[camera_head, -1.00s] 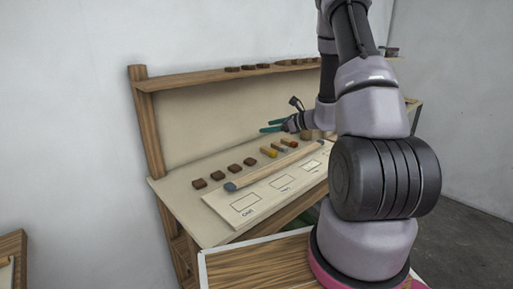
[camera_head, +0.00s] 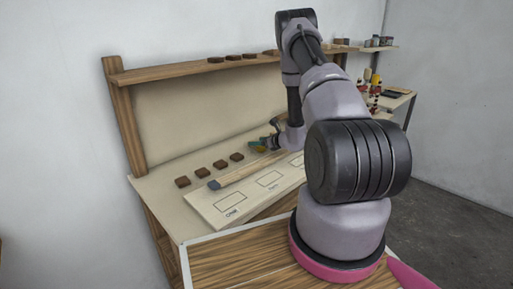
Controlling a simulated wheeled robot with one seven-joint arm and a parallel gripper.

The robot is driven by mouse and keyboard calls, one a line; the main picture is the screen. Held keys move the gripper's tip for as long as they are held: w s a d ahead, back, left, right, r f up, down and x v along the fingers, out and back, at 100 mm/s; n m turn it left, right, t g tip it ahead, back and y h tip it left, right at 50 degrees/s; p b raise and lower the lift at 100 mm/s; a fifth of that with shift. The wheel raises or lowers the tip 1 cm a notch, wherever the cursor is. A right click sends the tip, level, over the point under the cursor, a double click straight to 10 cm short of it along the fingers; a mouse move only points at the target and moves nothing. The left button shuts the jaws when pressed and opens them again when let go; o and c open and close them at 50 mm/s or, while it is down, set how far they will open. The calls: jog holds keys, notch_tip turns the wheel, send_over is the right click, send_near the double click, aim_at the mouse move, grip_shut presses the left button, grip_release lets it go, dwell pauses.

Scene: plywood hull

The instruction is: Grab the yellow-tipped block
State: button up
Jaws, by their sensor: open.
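The yellow-tipped block (camera_head: 259,149) is a small patch of yellow at my gripper's fingers, on the bench behind the wooden rod. My wrist and arm hide the other coloured blocks to the right.
Several dark brown blocks (camera_head: 219,164) lie in a row to the left. A wooden rod (camera_head: 240,172) with a blue-grey end lies in front, along a pale board (camera_head: 232,203) with outlined boxes. A shelf (camera_head: 190,70) runs above the bench.

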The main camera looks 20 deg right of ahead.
jog(key=shift+x, duration=2)
jog(key=shift+s, duration=0.1)
grip_shut()
